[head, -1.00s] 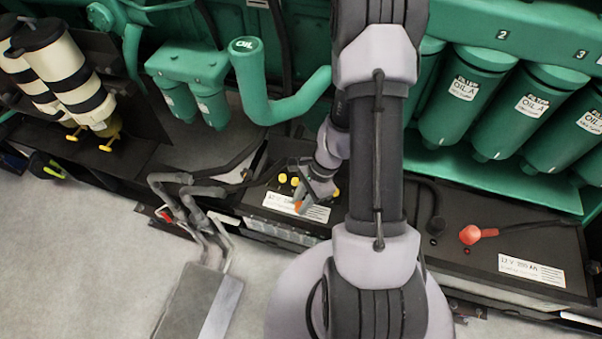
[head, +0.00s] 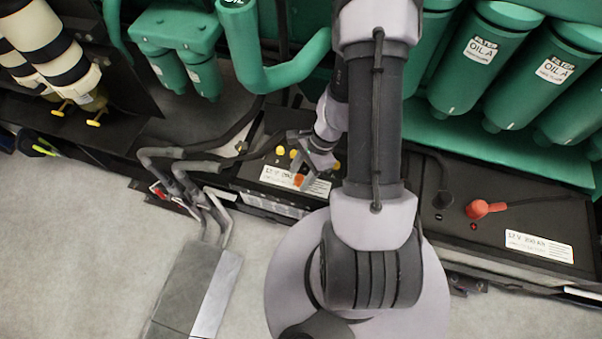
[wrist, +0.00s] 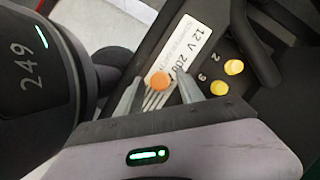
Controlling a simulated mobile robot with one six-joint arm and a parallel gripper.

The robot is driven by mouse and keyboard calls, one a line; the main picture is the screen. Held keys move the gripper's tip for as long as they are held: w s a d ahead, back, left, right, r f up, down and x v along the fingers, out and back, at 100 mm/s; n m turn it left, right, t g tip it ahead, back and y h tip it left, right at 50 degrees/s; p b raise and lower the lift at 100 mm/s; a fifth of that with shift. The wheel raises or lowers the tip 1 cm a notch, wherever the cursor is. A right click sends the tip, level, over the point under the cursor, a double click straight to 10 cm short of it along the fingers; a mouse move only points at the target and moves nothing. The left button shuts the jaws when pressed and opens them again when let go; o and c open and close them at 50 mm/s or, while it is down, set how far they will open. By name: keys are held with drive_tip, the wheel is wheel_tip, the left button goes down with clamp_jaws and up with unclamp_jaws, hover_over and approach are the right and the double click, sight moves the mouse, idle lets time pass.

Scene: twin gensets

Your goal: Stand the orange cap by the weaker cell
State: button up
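The orange cap (wrist: 159,81) is a small round disc between my gripper's spread fingers in the wrist view, with a gap visible on both sides. It also shows in the head view (head: 299,180), over the white label of the left battery (head: 240,188). My gripper (wrist: 158,80) is open around it. I cannot tell whether the cap rests on the battery or stands above it. Two yellow cell caps (wrist: 226,78) sit right of the fingers, with digits beside them. Yellow caps (head: 280,151) also show behind my gripper in the head view. My arm hides part of the battery.
Thick grey cables (head: 160,160) run to the left battery from a grey box (head: 193,295) on the floor. A right battery (head: 545,215) has a red terminal cover (head: 480,209). Green filters (head: 487,55) and a green pipe (head: 262,70) stand behind. Floor at lower left is clear.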

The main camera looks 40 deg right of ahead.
drive_tip(key=shift+r, duration=0.1)
drive_tip(key=w+p+v, duration=0.1)
drive_tip(key=p+v, duration=0.6)
drive_tip(key=v, duration=0.5)
drive_tip(key=w+a+r+n+t+h, duration=0.1)
drive_tip(key=w+a+r+n, duration=0.15)
drive_tip(key=r, duration=0.45)
drive_tip(key=w+a+r+n+h, duration=0.1)
drive_tip(key=a+r+n, duration=0.3)
drive_tip(key=r, duration=0.4)
drive_tip(key=s+a+r+n+t, duration=0.2)
drive_tip(key=s+a+r+n, duration=0.3)
drive_tip(key=r, duration=0.3)
drive_tip(key=s+a+r+n+t, duration=0.2)
drive_tip(key=s+a+r+n, duration=0.2)
drive_tip(key=a+r, duration=0.25)
wheel_tip(320, 180, down, 4)
drive_tip(key=b, duration=0.4)
drive_tip(key=shift+s+r+m+b, duration=0.1)
drive_tip(key=shift+r+m+b, duration=0.1)
drive_tip(key=shift+m+b, duration=0.1)
